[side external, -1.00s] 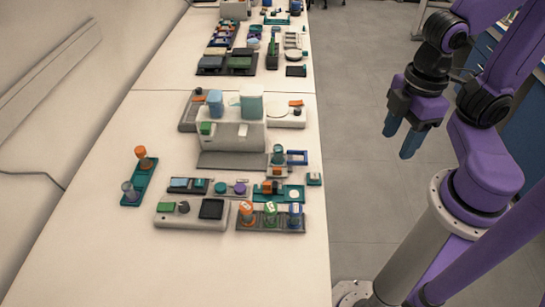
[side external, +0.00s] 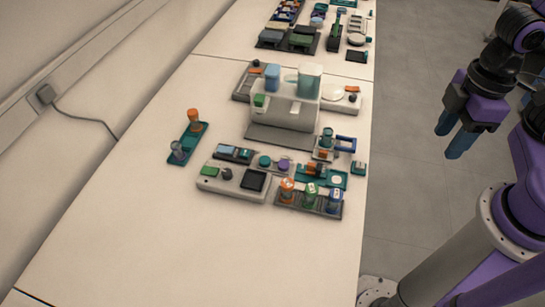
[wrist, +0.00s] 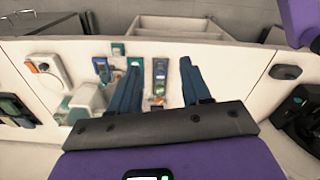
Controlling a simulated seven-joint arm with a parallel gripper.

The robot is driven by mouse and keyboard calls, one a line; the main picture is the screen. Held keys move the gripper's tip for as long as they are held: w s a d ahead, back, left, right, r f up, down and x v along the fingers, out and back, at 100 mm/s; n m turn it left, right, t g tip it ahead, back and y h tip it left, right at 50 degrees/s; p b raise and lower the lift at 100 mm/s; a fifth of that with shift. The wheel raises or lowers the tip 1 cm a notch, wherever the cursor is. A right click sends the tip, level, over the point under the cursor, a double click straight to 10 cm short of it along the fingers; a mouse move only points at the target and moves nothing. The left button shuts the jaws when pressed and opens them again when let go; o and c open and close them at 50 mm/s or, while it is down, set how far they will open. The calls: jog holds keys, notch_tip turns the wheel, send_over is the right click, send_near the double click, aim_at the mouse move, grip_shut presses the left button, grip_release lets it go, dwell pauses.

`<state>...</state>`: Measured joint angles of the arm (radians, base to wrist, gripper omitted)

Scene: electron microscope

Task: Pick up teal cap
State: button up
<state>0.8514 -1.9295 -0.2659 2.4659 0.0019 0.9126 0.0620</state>
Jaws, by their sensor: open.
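A small round teal cap (side external: 265,161) lies in the side view on a dark tray in the middle of the table, just left of a purple cap (side external: 283,165). My gripper (side external: 449,140) is to the right, beyond the table's edge and well apart from the cap. Its two blue fingers are spread and empty. In the wrist view my gripper (wrist: 160,64) is open, with table items showing between and beside the fingers. I cannot make out the teal cap in the wrist view.
A white machine (side external: 290,110) with blue and teal containers stands behind the cap. A grey device (side external: 230,182) and a rack (side external: 318,203) with capped vials stand in front. A teal rack (side external: 188,142) is at left. The table's front is clear.

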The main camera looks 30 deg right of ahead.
jog(key=w+a+m, duration=0.6)
jog(key=w+a, duration=0.2)
jog(key=w, duration=0.1)
jog(key=m, duration=1.8)
send_over(265, 160)
notch_tip(265, 160, down, 10)
notch_tip(265, 160, down, 17)
jog(key=shift+f, duration=0.1)
jog(key=c, duration=0.8)
